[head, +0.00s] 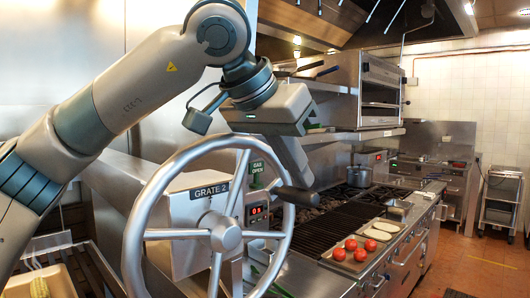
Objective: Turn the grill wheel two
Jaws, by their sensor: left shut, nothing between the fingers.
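The grill wheel (222,236) is a large grey spoked handwheel in the front centre, marked by a "GRATE 2" plate (210,191) on the steel box behind it. A dark handle (299,197) sticks out from the right side of its rim. My left gripper (294,176) reaches in from the upper left, over the wheel's upper right. Its fingers are shut and point down towards the handle, with nothing between them. I cannot tell whether they touch the handle. My right gripper is not in view.
Behind is the char grill (328,231), with tomatoes (351,244) and pale rounds on a board. A pot (359,176) stands further back. A tray with corn (38,284) is lower left. Open floor lies right.

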